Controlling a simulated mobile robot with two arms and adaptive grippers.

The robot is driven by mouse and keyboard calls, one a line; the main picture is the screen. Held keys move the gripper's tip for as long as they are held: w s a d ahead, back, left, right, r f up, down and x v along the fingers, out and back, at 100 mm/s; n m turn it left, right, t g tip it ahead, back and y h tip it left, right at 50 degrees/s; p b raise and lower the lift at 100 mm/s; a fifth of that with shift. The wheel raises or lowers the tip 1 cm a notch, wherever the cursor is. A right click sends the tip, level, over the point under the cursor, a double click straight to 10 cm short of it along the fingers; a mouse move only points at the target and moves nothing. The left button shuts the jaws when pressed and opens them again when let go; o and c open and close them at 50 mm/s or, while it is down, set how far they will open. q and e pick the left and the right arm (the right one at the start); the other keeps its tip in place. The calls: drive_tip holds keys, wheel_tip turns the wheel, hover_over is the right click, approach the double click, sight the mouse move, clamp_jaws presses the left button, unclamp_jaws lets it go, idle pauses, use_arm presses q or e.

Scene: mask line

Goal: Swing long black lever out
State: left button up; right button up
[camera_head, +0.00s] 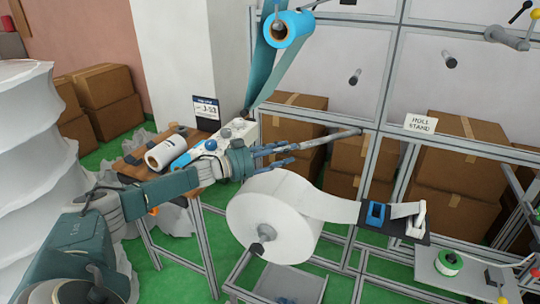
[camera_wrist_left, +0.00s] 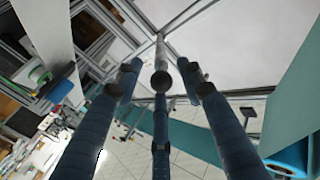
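My left gripper (camera_head: 280,153) reaches in from the left, its long blue fingers spread apart around the near end of a grey rod (camera_head: 335,138) that sticks out from the frame. In the left wrist view the fingers (camera_wrist_left: 160,78) stand apart, with the pale rod (camera_wrist_left: 160,48) between and beyond them. I cannot tell whether they touch it. No long black lever shows clearly. A thin black-tipped lever (camera_head: 520,12) shows at the top right, partly cut off, above a grey lever with a yellow knob (camera_head: 527,45). My right gripper is not in view.
A large white roll (camera_head: 265,215) sits below the gripper. A bench with a small white roll (camera_head: 166,152) stands left. Cardboard boxes (camera_head: 455,180) are behind the metal frame. Green floor (camera_head: 175,280) shows below.

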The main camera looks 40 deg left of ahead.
use_arm(q)
drive_tip(key=v, duration=1.1)
drive_tip(key=shift+a, duration=0.1)
